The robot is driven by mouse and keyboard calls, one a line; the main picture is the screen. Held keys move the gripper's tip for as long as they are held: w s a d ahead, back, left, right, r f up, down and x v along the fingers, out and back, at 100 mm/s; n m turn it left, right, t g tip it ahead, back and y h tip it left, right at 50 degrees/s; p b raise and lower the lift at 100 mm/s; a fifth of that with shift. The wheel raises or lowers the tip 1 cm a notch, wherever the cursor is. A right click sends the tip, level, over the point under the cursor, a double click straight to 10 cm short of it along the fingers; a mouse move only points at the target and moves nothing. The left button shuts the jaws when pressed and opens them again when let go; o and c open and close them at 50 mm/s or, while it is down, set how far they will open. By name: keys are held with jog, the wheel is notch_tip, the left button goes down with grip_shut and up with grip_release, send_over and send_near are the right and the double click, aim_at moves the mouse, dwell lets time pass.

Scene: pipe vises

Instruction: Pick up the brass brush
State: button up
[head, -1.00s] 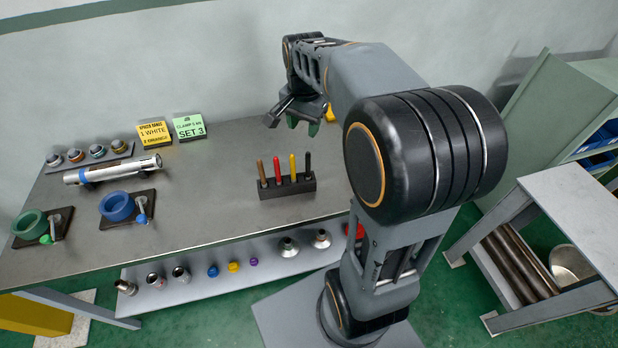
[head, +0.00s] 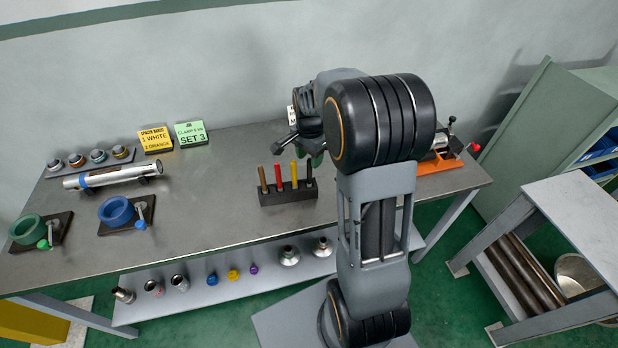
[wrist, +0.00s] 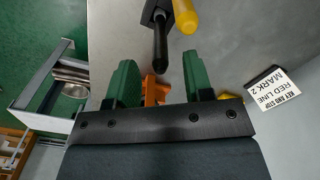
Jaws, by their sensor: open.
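A dark rack (head: 288,197) on the bench holds upright tools with brown (head: 262,180), red (head: 278,178), yellow (head: 294,175) and black (head: 309,177) handles. I cannot tell which is the brass brush; any working ends are hidden in the rack. My gripper (head: 313,158) is over the bench just behind the rack's right end, partly hidden by my arm. In the wrist view my gripper (wrist: 160,80) has its green fingers apart and empty. The black handle (wrist: 160,50) lies ahead of the gap, with the yellow handle (wrist: 186,15) beside it.
An orange-based vise (head: 440,163) stands at the bench's right end. Blue (head: 117,210) and green (head: 27,230) ring pieces and a silver pipe (head: 112,176) are at left. Sign cards (head: 190,134) stand at the back. A lower shelf (head: 200,292) holds several fittings. The bench between pipe and rack is clear.

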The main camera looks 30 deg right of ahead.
send_over(310, 183)
jog(key=shift+w+d+f, duration=0.1)
jog(key=shift+w+f, duration=0.1)
jog(key=shift+f, duration=0.9)
jog(key=shift+w+f, duration=0.2)
jog(key=shift+f, duration=0.85)
jog(key=shift+c, duration=0.4)
grip_shut()
